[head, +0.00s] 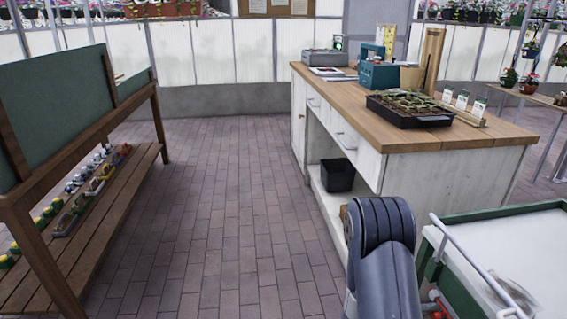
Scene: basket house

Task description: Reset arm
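Part of my arm (380,250), a dark blue-grey rounded link, rises from the bottom edge, right of the middle in the head view. It stands in front of the near end of the wooden-topped counter. My gripper does not show in this view, so whether it is open or holds something is hidden.
A counter (470,135) with a black seedling tray (410,122) stands right of centre. A black bin (337,175) sits on its lower shelf. A green-rimmed white cart (520,250) is close at lower right. A wooden bench (120,195) stands left. The brick floor (225,200) between is clear.

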